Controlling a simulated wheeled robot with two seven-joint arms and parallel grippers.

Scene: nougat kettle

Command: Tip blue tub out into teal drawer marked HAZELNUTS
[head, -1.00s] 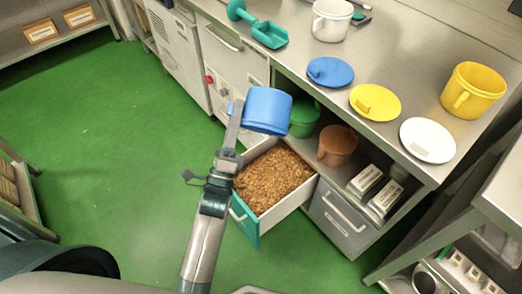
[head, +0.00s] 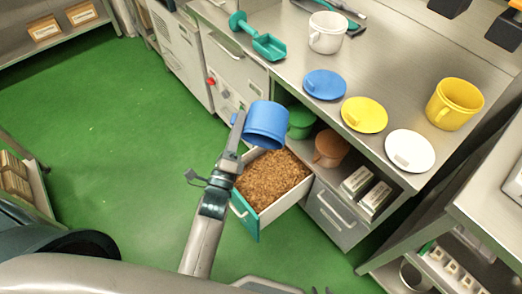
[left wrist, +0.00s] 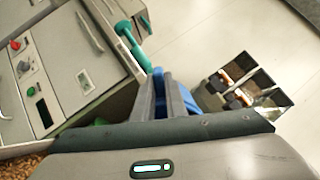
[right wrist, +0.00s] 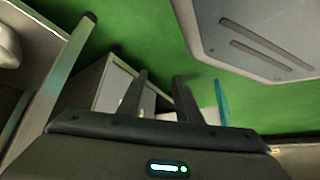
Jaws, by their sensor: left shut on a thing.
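The blue tub (head: 266,122) is in the air in the head view, tilted, at the far end of the open drawer. My left gripper (head: 238,128) is shut on its side; in the left wrist view a strip of the blue tub (left wrist: 159,92) shows between the fingers. The open drawer has a teal front (head: 244,219) and white sides and is full of brown chopped pieces (head: 272,178). Its label cannot be read, and no pieces are seen falling from the tub. My right gripper (right wrist: 162,85) is open and empty in the right wrist view.
On the steel counter are a teal scoop (head: 268,46), a white tub (head: 327,32), blue (head: 325,84), yellow (head: 365,114) and white (head: 410,150) lids, and a yellow tub (head: 454,103). Green (head: 300,122) and brown (head: 331,148) tubs stand on the shelf under it, close to the blue tub.

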